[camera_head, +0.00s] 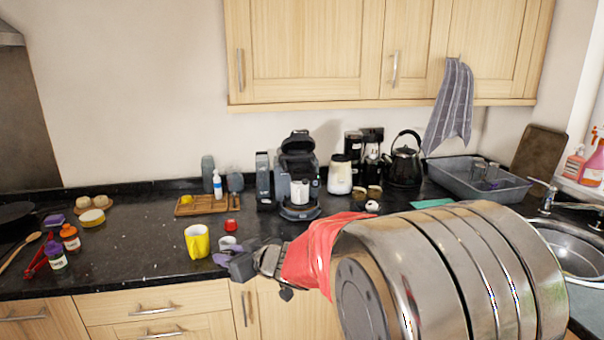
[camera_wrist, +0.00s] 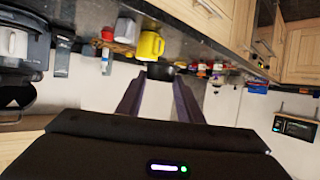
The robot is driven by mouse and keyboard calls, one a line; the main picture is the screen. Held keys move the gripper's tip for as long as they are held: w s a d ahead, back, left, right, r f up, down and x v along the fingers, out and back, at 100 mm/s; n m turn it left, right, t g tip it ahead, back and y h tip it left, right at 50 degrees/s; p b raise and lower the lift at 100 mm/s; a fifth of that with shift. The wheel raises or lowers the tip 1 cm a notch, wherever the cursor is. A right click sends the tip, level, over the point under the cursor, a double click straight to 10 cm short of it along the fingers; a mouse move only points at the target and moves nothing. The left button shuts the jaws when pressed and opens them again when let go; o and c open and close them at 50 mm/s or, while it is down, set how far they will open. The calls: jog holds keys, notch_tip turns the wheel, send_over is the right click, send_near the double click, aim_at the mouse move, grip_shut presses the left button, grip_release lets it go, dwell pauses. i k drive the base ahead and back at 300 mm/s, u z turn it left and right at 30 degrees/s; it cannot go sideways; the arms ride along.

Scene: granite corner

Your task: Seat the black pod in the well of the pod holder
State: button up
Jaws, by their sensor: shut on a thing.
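My gripper (camera_head: 243,268) is above the front edge of the dark counter, left of the coffee machine. In the wrist view its two fingers (camera_wrist: 160,82) close on a small black thing, which looks like the black pod (camera_wrist: 161,71). The pod is not clear in the head view. The black coffee machine (camera_head: 279,188) stands on the counter against the wall with its top raised and a white mug (camera_head: 300,191) under it. Part of it also shows at the left of the wrist view. I cannot make out the pod holder or its well.
A yellow mug (camera_head: 197,242), a pale cup (camera_head: 227,243) and a small red item (camera_head: 231,225) stand near my gripper. A wooden tray (camera_head: 208,206) with bottles is behind. A kettle (camera_head: 404,166) and grey basin (camera_head: 452,180) are right. My arm hides the right counter front.

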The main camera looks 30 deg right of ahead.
aim_at(305, 175)
jog(key=i, duration=0.85)
jog(key=u, duration=0.05)
